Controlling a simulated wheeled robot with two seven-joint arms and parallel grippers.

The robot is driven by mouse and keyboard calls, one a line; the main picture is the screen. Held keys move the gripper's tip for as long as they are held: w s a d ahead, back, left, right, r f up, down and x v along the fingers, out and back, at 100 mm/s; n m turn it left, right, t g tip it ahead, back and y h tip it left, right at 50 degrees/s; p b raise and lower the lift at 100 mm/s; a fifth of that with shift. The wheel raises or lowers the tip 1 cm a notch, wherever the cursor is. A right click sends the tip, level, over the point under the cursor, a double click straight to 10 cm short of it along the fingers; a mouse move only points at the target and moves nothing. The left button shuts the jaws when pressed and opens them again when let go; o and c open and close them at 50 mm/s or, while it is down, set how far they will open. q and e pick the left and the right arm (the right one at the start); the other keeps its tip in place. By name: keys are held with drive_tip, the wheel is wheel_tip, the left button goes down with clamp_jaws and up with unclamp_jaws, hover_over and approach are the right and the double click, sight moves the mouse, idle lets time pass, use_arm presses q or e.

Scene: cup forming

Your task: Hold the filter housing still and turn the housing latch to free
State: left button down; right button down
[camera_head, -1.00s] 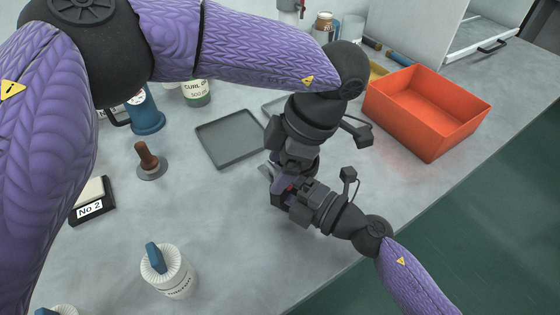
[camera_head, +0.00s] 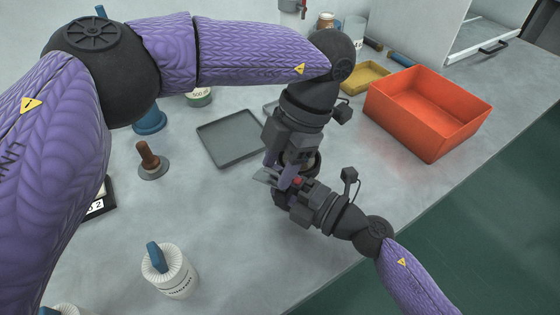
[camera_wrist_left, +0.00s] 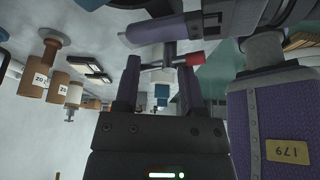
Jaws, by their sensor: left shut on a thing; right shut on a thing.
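The housing latch (camera_wrist_left: 195,58) shows in the left wrist view as a dark crossbar on a stalk with a red end. My left gripper (camera_wrist_left: 158,66) is shut on it, one finger on each side. In the head view a red bit of the latch (camera_head: 297,181) shows where the grippers meet. My left gripper (camera_head: 284,172) comes down from above there. My right gripper (camera_head: 277,188) comes in from the lower right and is shut, apparently on the filter housing. The housing is mostly hidden by both grippers, so its tilt cannot be told.
A grey tray (camera_head: 228,152) lies to the left of the grippers. An orange bin (camera_head: 428,112) and a yellow tray (camera_head: 367,79) stand at the right. A brown-handled tool (camera_head: 149,158) and a white ribbed container (camera_head: 170,278) stand at the left. The front middle of the bench is clear.

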use_arm(q)
drive_tip(key=shift+c, duration=0.5)
unclamp_jaws()
drive_tip(key=v, duration=1.2)
drive_tip(key=shift+s, duration=0.1)
use_arm(e)
unclamp_jaws()
